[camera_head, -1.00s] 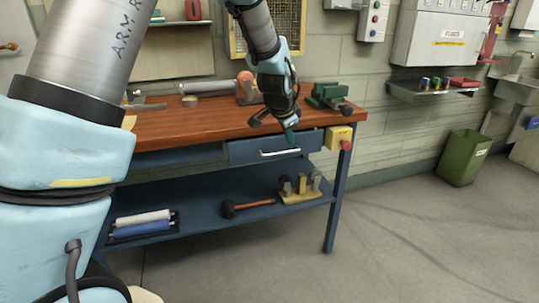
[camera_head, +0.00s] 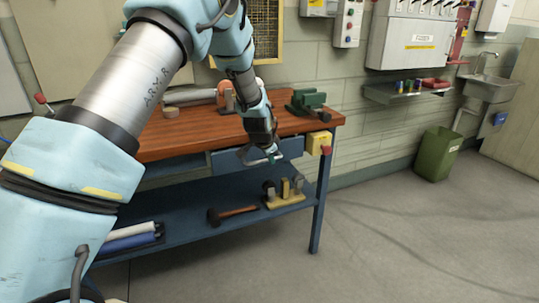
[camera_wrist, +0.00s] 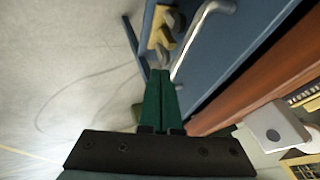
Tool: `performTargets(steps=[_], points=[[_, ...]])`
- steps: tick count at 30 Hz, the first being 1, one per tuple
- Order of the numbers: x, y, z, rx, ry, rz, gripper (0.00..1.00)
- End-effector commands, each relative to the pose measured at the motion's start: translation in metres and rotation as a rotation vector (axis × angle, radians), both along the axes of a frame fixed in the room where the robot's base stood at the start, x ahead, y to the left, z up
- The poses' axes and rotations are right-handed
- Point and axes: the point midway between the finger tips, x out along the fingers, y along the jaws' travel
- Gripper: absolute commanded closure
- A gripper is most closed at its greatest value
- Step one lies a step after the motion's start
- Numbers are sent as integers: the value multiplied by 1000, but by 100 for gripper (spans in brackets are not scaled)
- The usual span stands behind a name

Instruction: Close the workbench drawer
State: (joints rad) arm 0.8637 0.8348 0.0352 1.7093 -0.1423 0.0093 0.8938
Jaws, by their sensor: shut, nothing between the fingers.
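The workbench (camera_head: 180,140) has a brown wooden top and a blue frame. Its blue drawer (camera_head: 290,147) sits under the top, toward the right end, with a pale metal bar handle (camera_head: 246,158). How far the drawer stands out is hard to tell. My gripper (camera_head: 274,157) is in front of the drawer face, beside the handle, and partly covers it. In the wrist view, the green fingers of my gripper (camera_wrist: 160,74) are together and empty. Their tips are close to one end of the handle (camera_wrist: 198,38); contact is unclear. The drawer front (camera_wrist: 240,45) lies beyond.
The lower shelf (camera_head: 185,224) carries a hammer (camera_head: 232,214), a yellow-based block (camera_head: 285,198) and rolls. A yellow box with a red button (camera_head: 319,143) is at the bench's right corner. A green vise (camera_head: 308,101) stands on top. Floor at right is clear, with a green bin (camera_head: 437,153).

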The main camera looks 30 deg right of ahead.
Motion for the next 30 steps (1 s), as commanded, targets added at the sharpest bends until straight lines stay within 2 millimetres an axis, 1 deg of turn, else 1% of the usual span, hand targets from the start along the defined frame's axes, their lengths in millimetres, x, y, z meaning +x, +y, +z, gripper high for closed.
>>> performTargets(steps=[3, 6, 16, 19, 24, 27, 30], points=[[8, -1, -1, 0, 1, 0, 100], [11, -2, -2, -1, 0, 0, 100], [13, -2, -3, -1, 0, 0, 100], [25, -4, -5, -2, 2, 0, 100], [53, -7, -5, -3, 1, 1, 100], [60, -8, -4, -1, 1, -1, 100], [61, -8, -3, -1, 1, -1, 100]])
